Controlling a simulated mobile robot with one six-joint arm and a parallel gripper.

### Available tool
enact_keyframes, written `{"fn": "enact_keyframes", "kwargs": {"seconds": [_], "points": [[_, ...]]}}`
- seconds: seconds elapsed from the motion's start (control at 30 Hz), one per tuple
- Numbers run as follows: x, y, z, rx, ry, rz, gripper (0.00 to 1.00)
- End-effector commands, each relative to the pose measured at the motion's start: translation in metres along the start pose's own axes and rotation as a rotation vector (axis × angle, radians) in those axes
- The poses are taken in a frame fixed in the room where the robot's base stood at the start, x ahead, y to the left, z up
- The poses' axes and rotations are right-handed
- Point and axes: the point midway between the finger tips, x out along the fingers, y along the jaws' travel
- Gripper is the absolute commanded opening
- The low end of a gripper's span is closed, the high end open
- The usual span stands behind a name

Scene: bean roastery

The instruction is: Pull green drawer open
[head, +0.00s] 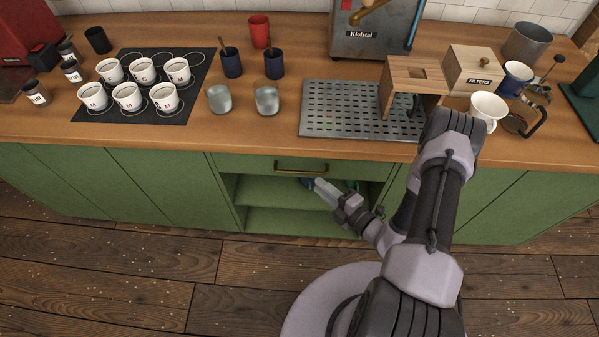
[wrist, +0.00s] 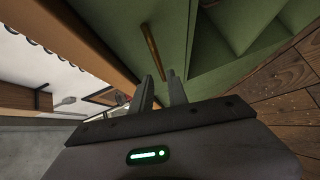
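The green drawer (head: 245,163) sits under the counter edge, above an open shelf, and its front looks flush with the cabinet. Its brass bar handle (head: 301,168) shows in the head view and also in the wrist view (wrist: 153,52), beyond my fingertips. My gripper (head: 313,185) is just below and slightly right of the handle in the head view. In the wrist view my gripper (wrist: 161,76) has its two fingers apart with nothing between them. The handle lies ahead of the fingers and seems apart from them.
The wooden floor in front is clear.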

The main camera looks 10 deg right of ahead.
Motion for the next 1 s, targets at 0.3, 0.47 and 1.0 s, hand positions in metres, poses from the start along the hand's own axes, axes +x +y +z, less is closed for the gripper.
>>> {"fn": "enact_keyframes", "kwargs": {"seconds": [0.3,0.47,1.0], "points": [[0.069,-0.001,-0.001,-0.003,0.004,0.001,0.20],[0.085,0.000,-0.001,-0.003,0.004,0.000,0.20],[0.089,0.001,-0.001,-0.001,0.002,0.000,0.00]]}}
